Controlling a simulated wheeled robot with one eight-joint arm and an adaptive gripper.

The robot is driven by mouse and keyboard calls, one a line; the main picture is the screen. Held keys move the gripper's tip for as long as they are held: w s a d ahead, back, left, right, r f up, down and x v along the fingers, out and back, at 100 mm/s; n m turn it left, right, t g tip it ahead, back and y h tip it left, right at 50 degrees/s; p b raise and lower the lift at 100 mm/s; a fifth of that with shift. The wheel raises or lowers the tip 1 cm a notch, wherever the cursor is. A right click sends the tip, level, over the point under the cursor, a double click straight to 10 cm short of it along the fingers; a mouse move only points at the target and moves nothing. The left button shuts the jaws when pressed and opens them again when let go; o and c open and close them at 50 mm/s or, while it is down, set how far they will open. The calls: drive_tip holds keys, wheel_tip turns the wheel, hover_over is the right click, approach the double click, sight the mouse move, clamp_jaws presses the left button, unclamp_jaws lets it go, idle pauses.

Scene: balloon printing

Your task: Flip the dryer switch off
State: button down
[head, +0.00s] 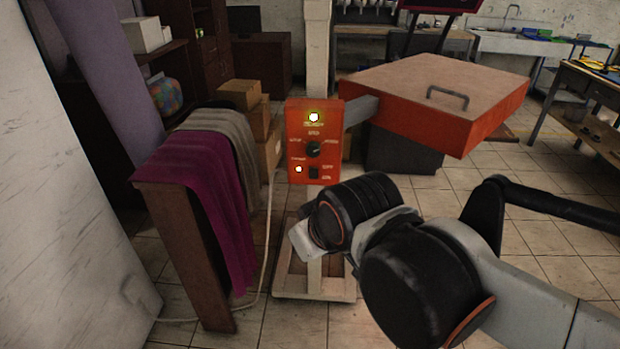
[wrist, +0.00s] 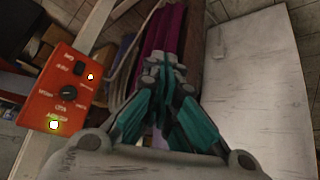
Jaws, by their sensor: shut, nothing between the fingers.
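The dryer's orange control box (head: 296,133) stands on a post in the middle of the head view. It has a lit round lamp (head: 313,117) at the top, a black knob (head: 313,149), a small lit lamp (head: 298,169) and a small black switch (head: 313,173) at the bottom. In the wrist view the box (wrist: 43,101) shows turned at the left, with the switch (wrist: 79,68) near its upper end. My gripper (wrist: 166,68) has teal fingers, closed together and empty, apart from the box to its right in that view. My arm hides the gripper in the head view.
The dryer's orange body with a wooden lid (head: 430,78) is behind and right of the box. A brown rack with magenta cloth (head: 205,178) stands left, beside a white panel (head: 70,170). Cardboard boxes (head: 245,95) are behind. A pale wooden stand (head: 310,283) is below.

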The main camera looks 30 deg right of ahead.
drive_tip(key=w+d+f+n+h+p, duration=0.1)
drive_tip(key=w+d+n, duration=0.3)
drive_tip(key=n, duration=0.5)
drive_tip(key=w+d+f+n+t+h+p, duration=0.1)
drive_tip(key=w+d+f+n+h+p, duration=0.1)
drive_tip(key=w+n, duration=0.7)
drive_tip(key=w+d+f+n+h+p, duration=0.2)
drive_tip(key=w+d+n+p, duration=0.3)
drive_tip(key=n, duration=0.5)
drive_tip(key=shift+w+d+f+h, duration=0.15)
drive_tip(key=shift+w+d+h, duration=0.2)
drive_tip(key=shift+w, duration=0.65)
